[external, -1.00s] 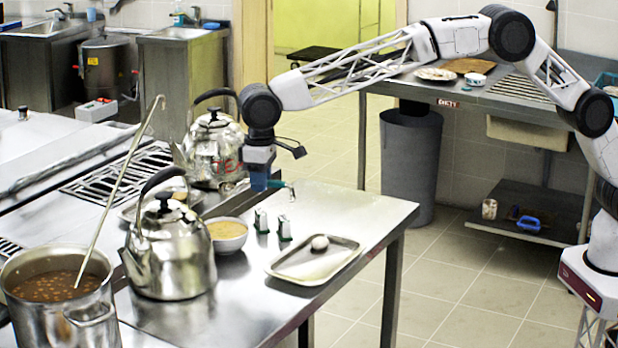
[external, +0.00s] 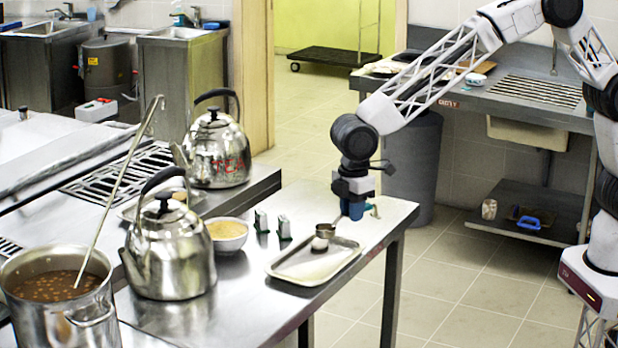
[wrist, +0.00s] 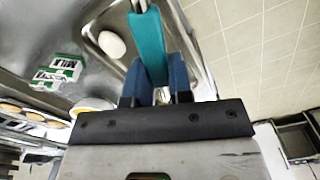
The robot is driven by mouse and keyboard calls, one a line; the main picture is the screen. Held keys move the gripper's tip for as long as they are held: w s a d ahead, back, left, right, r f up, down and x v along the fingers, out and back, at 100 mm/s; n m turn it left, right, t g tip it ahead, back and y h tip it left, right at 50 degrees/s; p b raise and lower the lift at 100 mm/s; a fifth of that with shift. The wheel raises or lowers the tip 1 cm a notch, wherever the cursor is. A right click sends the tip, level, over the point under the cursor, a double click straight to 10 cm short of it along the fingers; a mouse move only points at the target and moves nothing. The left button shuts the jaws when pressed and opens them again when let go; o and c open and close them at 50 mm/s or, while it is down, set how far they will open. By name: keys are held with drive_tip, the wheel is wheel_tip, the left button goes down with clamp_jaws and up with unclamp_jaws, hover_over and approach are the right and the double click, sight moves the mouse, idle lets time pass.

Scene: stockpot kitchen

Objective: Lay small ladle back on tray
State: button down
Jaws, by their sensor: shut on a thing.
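The small ladle has a metal cup (external: 326,230) and a teal handle (wrist: 149,45). My gripper (external: 354,212) is shut on the handle, and its blue fingers (wrist: 160,85) show on both sides of it in the wrist view. The cup is over or beside the back part of the metal tray (external: 290,279), close to a white egg (external: 319,244) lying in it. I cannot tell whether the cup touches the tray. In the wrist view the egg (wrist: 112,44) lies left of the handle, inside the tray (wrist: 90,22); the cup is not visible there.
Two small cartons (external: 284,224) stand left of the tray, with a bowl (external: 228,243) of tan food beyond. A kettle (external: 170,250), another kettle (external: 217,155) and a soup pot (external: 60,325) with a long ladle are further left. The table's right end is bare.

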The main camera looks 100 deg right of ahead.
drive_tip(key=s+a+f+n, duration=0.1)
drive_tip(key=s+f+n, duration=0.2)
drive_tip(key=s, duration=0.6)
drive_tip(key=shift+s+a+n, duration=0.3)
drive_tip(key=shift+a+n, duration=0.1)
drive_tip(key=shift+n, duration=0.2)
hover_over(328, 264)
drive_tip(key=shift+w+a+f, duration=0.1)
drive_tip(key=shift+f, duration=0.6)
drive_tip(key=shift+f, duration=1.75)
drive_tip(key=shift+f, duration=0.1)
drive_tip(key=c, duration=1)
unclamp_jaws()
